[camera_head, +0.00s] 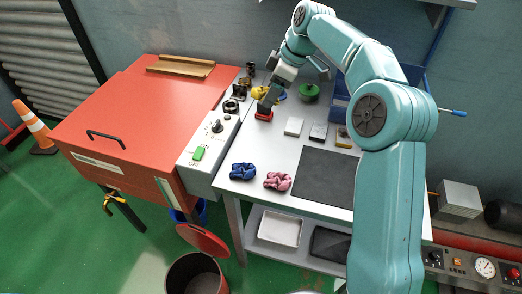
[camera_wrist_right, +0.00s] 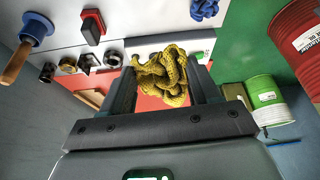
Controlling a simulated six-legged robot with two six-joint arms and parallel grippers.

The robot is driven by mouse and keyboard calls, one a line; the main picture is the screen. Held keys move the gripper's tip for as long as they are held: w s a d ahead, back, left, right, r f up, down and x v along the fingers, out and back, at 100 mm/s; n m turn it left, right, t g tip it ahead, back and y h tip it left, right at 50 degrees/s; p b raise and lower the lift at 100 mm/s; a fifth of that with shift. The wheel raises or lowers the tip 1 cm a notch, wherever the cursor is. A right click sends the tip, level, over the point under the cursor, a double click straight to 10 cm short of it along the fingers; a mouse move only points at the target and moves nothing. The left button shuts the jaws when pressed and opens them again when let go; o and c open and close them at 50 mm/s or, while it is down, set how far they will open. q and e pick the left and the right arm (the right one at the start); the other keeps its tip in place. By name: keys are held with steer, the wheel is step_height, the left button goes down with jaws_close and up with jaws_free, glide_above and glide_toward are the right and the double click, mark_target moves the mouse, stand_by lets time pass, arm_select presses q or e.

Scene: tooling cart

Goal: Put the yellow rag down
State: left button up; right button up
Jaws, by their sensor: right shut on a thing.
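My right gripper (camera_head: 270,98) is above the back left part of the grey workbench top (camera_head: 262,145), close to the grey control panel. It is shut on the crumpled yellow rag (camera_head: 260,92), which is partly hidden behind the fingers in the head view. In the right wrist view the yellow rag (camera_wrist_right: 160,76) sits bunched between the two dark fingers (camera_wrist_right: 163,95). The rag appears to be held above the surfaces below it. My left gripper is not in view.
A blue rag (camera_head: 243,171) and a pink rag (camera_head: 278,181) lie at the bench front, left of a dark mat (camera_head: 325,176). A red-based block (camera_head: 264,115) and a green round thing (camera_head: 309,91) are near the gripper. An open bin (camera_head: 196,275) stands on the floor.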

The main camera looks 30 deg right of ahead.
steer(key=shift+s+d+f, duration=0.2)
steer(key=shift+s+d, duration=0.05)
steer(key=shift+d, duration=0.15)
steer(key=shift+w+a, duration=0.2)
steer(key=shift+a, duration=0.05)
steer(key=shift+s+d+f, duration=0.1)
steer(key=shift+d+f, duration=0.1)
glide_above(268, 150)
steer(key=s+d, duration=0.1)
step_height(268, 150, down, 14)
steer(key=shift+d+f, duration=0.15)
steer(key=shift+w+f, duration=0.1)
steer(key=shift+f, duration=0.5)
step_height(268, 150, down, 4)
steer(key=shift+r, duration=0.1)
